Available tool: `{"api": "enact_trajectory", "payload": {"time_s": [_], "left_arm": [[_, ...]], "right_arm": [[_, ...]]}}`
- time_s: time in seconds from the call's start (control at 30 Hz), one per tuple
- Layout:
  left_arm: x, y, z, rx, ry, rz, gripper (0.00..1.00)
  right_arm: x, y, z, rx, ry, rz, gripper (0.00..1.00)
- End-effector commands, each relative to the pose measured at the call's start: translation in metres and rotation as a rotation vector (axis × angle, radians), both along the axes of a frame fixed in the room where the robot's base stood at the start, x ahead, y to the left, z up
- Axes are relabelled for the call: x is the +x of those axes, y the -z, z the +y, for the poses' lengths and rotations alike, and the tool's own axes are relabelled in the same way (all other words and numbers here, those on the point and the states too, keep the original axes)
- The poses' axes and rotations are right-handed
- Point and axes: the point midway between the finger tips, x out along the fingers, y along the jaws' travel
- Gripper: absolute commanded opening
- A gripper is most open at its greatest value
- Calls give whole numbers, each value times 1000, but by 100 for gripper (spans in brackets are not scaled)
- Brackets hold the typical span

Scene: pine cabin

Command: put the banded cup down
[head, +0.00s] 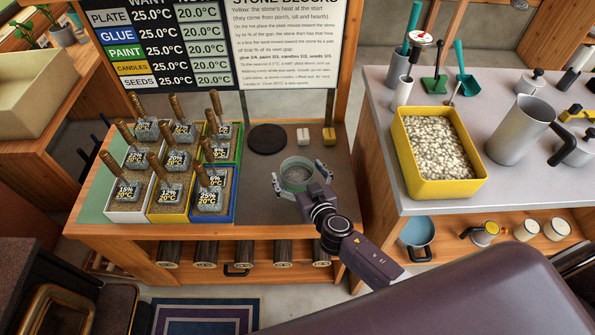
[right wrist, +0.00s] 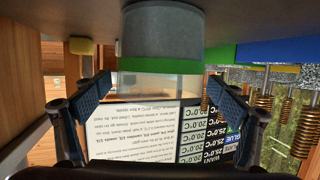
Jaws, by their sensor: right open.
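In the right wrist view, which is upside down, the cup (right wrist: 162,30) shows at the top centre. My right gripper (head: 301,178) is open around the cup, one finger on each side. In the right wrist view the fingers (right wrist: 160,88) are spread wider than the cup, with gaps on both sides. My left gripper is not in view.
Bins with handled, labelled stones (head: 166,190) stand left. A yellow tray of pebbles (head: 437,190) is on the right counter. Bare bench lies left of the cup.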

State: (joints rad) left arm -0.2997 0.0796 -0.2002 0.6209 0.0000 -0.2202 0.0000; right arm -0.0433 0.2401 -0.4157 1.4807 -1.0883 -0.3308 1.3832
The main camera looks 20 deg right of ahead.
Motion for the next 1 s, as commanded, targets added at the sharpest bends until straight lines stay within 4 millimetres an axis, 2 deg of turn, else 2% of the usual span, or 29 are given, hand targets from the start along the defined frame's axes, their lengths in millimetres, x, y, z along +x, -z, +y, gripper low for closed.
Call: {"api": "enact_trajectory", "payload": {"time_s": [0.27, 0.37, 0.7, 0.8, 1.0], "left_arm": [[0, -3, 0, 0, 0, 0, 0], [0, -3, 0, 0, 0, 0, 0], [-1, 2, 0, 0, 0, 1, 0], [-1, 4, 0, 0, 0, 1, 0], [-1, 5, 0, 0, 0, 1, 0]], "right_arm": [[-5, -3, 0, 0, -1, 1, 88], [-19, -7, -1, 1, -1, 1, 88], [-85, -26, -5, 1, 0, 1, 88], [-99, -30, -5, 2, 1, 2, 88], [-113, -36, -7, 1, 1, 0, 88]]}}
